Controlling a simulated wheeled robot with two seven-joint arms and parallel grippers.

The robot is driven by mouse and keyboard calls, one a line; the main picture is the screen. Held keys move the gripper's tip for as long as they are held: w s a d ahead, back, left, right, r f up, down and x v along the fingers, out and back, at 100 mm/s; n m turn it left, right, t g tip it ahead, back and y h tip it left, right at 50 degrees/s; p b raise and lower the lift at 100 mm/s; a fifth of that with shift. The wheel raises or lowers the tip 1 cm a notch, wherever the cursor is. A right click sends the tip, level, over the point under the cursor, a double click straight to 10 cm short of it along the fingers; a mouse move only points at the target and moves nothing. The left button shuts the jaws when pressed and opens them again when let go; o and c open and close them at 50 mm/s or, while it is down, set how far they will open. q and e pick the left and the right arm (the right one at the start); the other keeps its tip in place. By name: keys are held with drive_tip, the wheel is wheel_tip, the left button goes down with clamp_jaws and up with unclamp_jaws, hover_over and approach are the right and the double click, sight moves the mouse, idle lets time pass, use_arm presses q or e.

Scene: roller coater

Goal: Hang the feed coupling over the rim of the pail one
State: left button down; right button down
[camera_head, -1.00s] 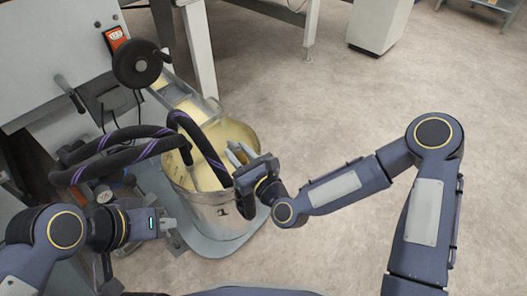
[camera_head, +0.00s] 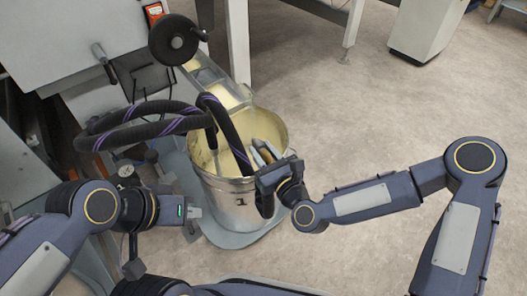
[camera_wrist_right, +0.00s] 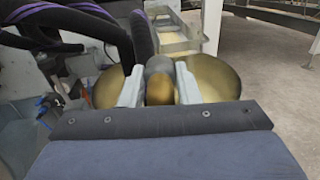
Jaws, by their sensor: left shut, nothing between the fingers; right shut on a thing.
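The pail marked 1 (camera_head: 226,201) is a metal bucket with cream liquid inside, standing upright below the machine. My right gripper (camera_head: 260,153) is at the pail's right side near the rim. It is shut on the feed coupling, a brass and grey piece (camera_wrist_right: 158,82) between the fingers in the right wrist view. A black hose with purple stripes (camera_head: 232,138) arches across the pail to the gripper. The gripper hides whether the coupling touches the rim. My left gripper (camera_head: 194,214) is shut and empty, low to the left of the pail.
A chute (camera_head: 215,80) reaches the pail's back rim. A black handwheel (camera_head: 174,40) and the machine body (camera_head: 60,40) stand at the upper left. A grey base plate (camera_head: 255,236) lies under the pail. The floor on the right (camera_head: 350,120) is clear.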

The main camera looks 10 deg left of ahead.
wheel_tip(320, 180, down, 7)
drive_tip(key=b, duration=0.3)
drive_tip(key=shift+r, duration=0.2)
drive_tip(key=shift+f, duration=0.4)
idle(0.4)
drive_tip(key=c, duration=1)
unclamp_jaws()
drive_tip(key=p+v, duration=0.1)
drive_tip(key=v, duration=0.6)
drive_tip(key=shift+s+d, duration=0.25)
drive_tip(key=shift+s, duration=0.05)
